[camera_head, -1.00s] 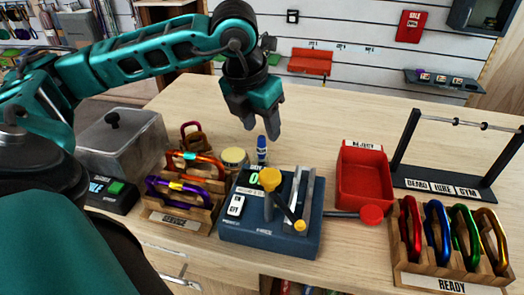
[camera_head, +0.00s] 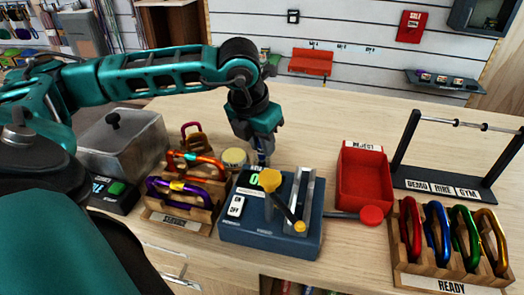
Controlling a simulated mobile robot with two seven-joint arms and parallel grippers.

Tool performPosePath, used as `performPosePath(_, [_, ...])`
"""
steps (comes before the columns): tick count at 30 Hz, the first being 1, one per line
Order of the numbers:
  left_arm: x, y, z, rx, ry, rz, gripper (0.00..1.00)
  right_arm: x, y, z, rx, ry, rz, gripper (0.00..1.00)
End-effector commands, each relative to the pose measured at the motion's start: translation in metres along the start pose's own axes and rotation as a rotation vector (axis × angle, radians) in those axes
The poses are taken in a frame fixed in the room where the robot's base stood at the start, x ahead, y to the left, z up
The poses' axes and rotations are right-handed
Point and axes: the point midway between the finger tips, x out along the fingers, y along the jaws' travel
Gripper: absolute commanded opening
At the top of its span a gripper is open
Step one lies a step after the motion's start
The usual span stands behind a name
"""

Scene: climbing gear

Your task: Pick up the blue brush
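The blue brush (camera_head: 262,158) stands upright on the wooden table, just behind the blue testing device. Most of it is hidden by my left gripper (camera_head: 260,153), which points down right over it. The fingers are around or just in front of the brush. I cannot tell whether they touch it or how far they are closed. My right gripper is not in view.
The blue device (camera_head: 270,228) with a yellow-knobbed lever stands close in front. A round tin (camera_head: 235,157) and a wooden rack of carabiners (camera_head: 178,217) are to the left. A red bin (camera_head: 364,178) and another carabiner rack (camera_head: 450,275) are to the right.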

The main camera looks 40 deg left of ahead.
Motion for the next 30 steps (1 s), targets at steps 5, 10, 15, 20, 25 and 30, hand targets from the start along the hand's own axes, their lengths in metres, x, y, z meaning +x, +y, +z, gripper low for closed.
performPosePath(5, [0.000, 0.000, 0.000, 0.000, 0.000, 0.000, 0.03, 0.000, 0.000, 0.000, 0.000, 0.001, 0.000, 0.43])
performPosePath(10, [0.000, 0.000, 0.000, 0.000, -0.001, 0.000, 0.00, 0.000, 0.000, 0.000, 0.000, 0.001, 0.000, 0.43])
performPosePath(15, [0.000, 0.000, 0.000, 0.000, -0.001, 0.000, 0.00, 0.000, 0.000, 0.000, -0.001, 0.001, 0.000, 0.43])
performPosePath(20, [-0.005, 0.000, 0.002, 0.000, -0.003, -0.001, 0.00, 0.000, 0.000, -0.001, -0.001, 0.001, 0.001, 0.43])
performPosePath(25, [-0.023, 0.000, 0.008, 0.000, -0.005, -0.001, 0.00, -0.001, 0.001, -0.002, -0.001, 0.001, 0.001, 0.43])
performPosePath(30, [-0.055, -0.001, 0.018, 0.001, -0.006, -0.003, 0.00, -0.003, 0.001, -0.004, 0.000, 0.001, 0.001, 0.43])
